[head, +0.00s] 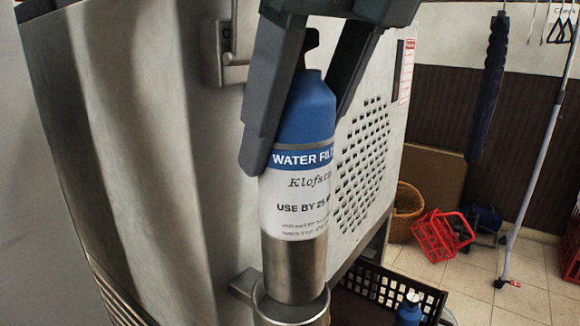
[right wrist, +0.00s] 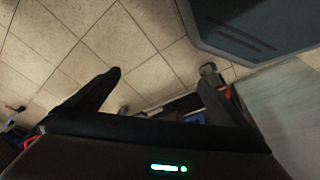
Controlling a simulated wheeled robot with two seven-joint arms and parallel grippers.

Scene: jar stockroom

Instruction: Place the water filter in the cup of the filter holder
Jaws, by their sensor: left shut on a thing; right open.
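The water filter (head: 294,215) is an upright cylinder with a blue top, a white printed label and a bare metal lower part. My left gripper (head: 302,135) is shut on its blue upper part from above, one finger on each side. The metal cup (head: 290,316) of the filter holder is at the bottom of the head view, beside the steel machine. The filter's lower end overlaps the cup's round opening; I cannot tell whether it is inside or just above the rim. My right gripper (right wrist: 162,76) is open and empty in the right wrist view.
The steel machine (head: 130,120) with a perforated panel fills the left and middle. A black crate (head: 365,282) holds a blue-topped bottle (head: 409,310). A red crate (head: 440,236) and a wicker basket (head: 405,212) stand on the tiled floor.

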